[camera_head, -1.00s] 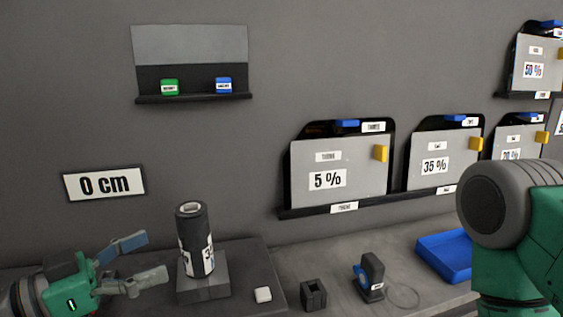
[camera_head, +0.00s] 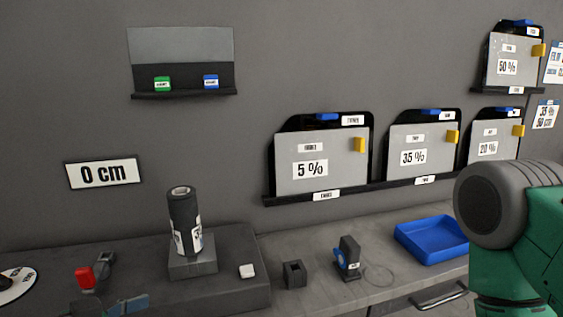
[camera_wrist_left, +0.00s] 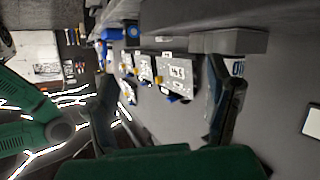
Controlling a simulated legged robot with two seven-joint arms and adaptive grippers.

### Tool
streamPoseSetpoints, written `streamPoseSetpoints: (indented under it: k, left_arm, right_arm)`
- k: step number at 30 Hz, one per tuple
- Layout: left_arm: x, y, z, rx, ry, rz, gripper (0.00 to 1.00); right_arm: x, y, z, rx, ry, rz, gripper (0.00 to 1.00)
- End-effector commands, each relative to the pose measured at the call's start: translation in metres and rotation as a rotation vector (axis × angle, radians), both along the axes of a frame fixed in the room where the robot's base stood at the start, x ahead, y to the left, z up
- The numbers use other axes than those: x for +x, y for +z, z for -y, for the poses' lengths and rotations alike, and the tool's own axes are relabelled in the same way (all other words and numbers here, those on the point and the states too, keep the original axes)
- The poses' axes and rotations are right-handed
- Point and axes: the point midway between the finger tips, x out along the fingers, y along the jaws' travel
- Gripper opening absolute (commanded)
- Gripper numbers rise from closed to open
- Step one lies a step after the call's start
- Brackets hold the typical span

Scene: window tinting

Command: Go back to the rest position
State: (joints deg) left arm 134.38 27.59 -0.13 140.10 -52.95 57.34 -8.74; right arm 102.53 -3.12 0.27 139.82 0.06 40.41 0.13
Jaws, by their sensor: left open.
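My left gripper (camera_head: 128,304) shows only partly at the bottom left edge of the head view, below and left of the dark labelled roll (camera_head: 185,220). In the left wrist view my left gripper (camera_wrist_left: 165,95) has its two fingers wide apart with nothing held between them. The roll stands upright on a small grey block (camera_head: 192,266), apart from the gripper. My right arm (camera_head: 515,230) fills the right side of the head view; its gripper is out of view.
A red-ended tool (camera_head: 85,277) and a white disc (camera_head: 14,284) lie at the left. Sheet panels (camera_head: 320,180) hang on the wall.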

Motion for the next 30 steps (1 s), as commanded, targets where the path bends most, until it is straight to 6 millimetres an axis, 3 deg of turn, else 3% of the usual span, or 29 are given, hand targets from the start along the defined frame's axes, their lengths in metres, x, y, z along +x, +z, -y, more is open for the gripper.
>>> streamPoseSetpoints:
  k: [5, 7, 12, 15, 18, 21, 30]
  left_arm:
    - [-0.025, -0.077, -0.008, 0.102, 0.083, -0.244, 0.74]
    - [-0.044, -0.115, -0.014, 0.163, 0.13, -0.37, 0.74]
    - [-0.121, -0.206, -0.036, 0.351, 0.275, -0.71, 0.74]
    - [-0.166, -0.238, -0.049, 0.45, 0.352, -0.856, 0.74]
    - [-0.198, -0.255, -0.058, 0.52, 0.41, -0.949, 0.74]
    - [-0.215, -0.262, -0.063, 0.558, 0.444, -0.997, 0.74]
    - [-0.22, -0.264, -0.065, 0.568, 0.458, -1.011, 0.74]
  right_arm:
    - [0.0, -0.003, 0.0, 0.0, 0.0, -0.001, 0.4]
    - [0.0, -0.004, 0.0, 0.0, 0.0, -0.001, 0.4]
    - [0.0, -0.008, 0.0, 0.0, 0.0, -0.001, 0.4]
    - [0.0, -0.01, 0.0, 0.0, 0.0, -0.001, 0.4]
    - [0.0, -0.011, 0.0, 0.0, 0.0, -0.001, 0.4]
    - [0.0, -0.011, 0.0, 0.0, 0.0, -0.001, 0.4]
    - [0.0, -0.011, 0.0, 0.0, 0.0, -0.001, 0.4]
